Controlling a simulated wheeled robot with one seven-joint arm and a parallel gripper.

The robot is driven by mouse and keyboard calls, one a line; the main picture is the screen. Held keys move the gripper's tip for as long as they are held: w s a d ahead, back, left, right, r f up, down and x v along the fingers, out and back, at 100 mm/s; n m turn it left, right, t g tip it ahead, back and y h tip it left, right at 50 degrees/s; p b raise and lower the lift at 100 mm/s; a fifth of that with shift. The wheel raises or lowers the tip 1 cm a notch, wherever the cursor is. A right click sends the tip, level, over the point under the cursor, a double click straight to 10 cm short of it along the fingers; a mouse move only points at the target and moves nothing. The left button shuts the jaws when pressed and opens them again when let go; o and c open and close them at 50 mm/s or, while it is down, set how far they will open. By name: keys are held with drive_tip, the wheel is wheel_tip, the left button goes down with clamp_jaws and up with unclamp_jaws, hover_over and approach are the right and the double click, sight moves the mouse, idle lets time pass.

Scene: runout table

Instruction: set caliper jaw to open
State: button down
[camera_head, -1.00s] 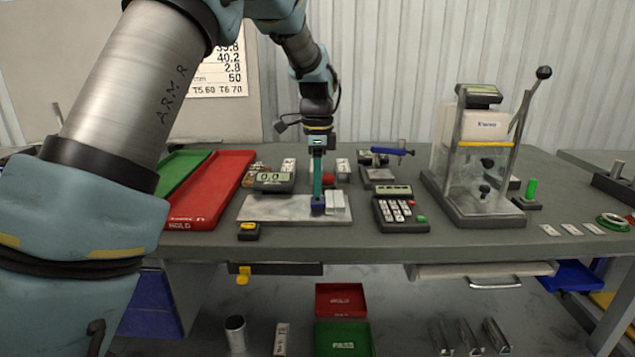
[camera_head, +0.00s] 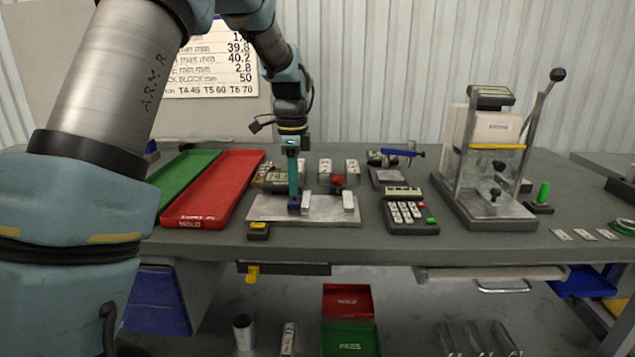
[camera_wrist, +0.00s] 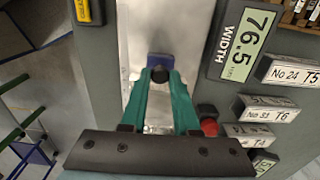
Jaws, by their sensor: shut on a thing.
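The caliper is a pale metal plate (camera_head: 270,211) on the table, with a grey display (camera_head: 282,178) behind it. In the wrist view the display (camera_wrist: 243,42) reads WIDTH 76.5. Two light metal jaw blocks stand on the plate, a left one (camera_head: 306,202) and a right one (camera_head: 348,200), with a clear gap between them. My gripper (camera_head: 294,198) has teal fingers pointing down and is shut on the blue jaw knob (camera_wrist: 160,61), beside the left block. The fingers (camera_wrist: 158,76) hide part of the knob.
A red button (camera_head: 338,181) and labelled blocks stand behind the plate. A yellow-black item (camera_head: 258,230) sits at its front and a keypad (camera_head: 409,214) to its right. A red tray (camera_head: 212,195) and green tray (camera_head: 183,175) lie left; a lever press (camera_head: 487,165) stands right.

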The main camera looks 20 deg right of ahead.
drive_tip(key=shift+w+a, duration=0.3)
drive_tip(key=shift+a, duration=0.3)
drive_tip(key=shift+w+a, duration=0.25)
drive_tip(key=shift+a, duration=0.4)
drive_tip(key=c, duration=0.7)
unclamp_jaws()
drive_tip(key=shift+o, duration=0.2)
wheel_tip(320, 180, up, 11)
drive_tip(key=b, duration=0.1)
drive_tip(key=shift+f, duration=0.1)
